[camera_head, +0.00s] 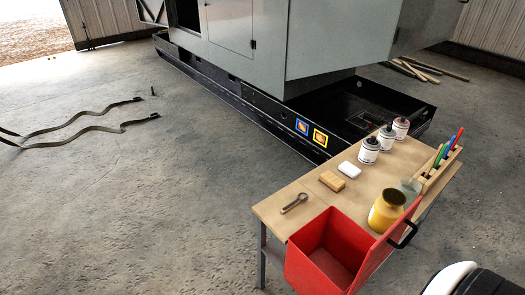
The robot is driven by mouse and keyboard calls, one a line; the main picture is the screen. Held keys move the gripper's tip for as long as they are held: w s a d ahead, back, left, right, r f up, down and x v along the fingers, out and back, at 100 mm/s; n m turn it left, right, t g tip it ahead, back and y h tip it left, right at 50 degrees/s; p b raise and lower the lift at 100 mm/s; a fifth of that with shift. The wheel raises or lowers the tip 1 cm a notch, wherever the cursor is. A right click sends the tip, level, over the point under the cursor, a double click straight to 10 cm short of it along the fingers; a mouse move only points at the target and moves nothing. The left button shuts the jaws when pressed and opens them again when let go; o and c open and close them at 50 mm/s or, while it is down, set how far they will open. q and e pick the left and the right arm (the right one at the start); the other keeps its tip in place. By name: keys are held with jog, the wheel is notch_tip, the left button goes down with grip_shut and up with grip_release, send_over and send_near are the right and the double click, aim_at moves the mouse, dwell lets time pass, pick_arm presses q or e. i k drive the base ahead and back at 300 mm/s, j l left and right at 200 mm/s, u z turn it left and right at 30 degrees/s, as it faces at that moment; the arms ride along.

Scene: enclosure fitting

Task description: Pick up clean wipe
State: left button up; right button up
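A small white folded pad (349,169), which looks like the clean wipe, lies flat on the wooden tabletop (290,222) of a narrow workbench. It sits between a tan block (332,181) and the nearest of the small cans. Nothing is on top of it. A pale grey-green piece (411,186) shows behind the yellow jar and is partly hidden; I cannot tell what it is. Neither of my grippers is in view.
A yellow jar (386,212), several cans (369,151), a wooden pen rack (437,172) and a wrench-like tool (294,203) share the bench. An open red box (326,246) is at its near side. A grey enclosure (325,40) stands behind. Straps (90,128) lie on open floor left.

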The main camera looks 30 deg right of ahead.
aim_at(347, 168)
jog(key=i+j+z, duration=0.1)
jog(key=i, duration=0.35)
jog(key=i+j+z, duration=0.1)
jog(key=i, duration=0.35)
jog(key=i+j+z, duration=0.15)
jog(key=i, duration=0.35)
jog(key=i+j+z, duration=0.1)
jog(key=i+j, duration=0.15)
jog(key=i, duration=0.15)
jog(key=i+z, duration=0.25)
jog(key=z, duration=0.2)
jog(key=i+z, duration=0.3)
jog(key=z, duration=0.15)
jog(key=i+j+z, duration=0.1)
jog(key=i+z, duration=0.15)
jog(key=z, duration=0.2)
jog(key=i+j+z, duration=0.2)
jog(key=z, duration=0.2)
jog(key=i+j+z, duration=0.25)
jog(key=z, duration=0.2)
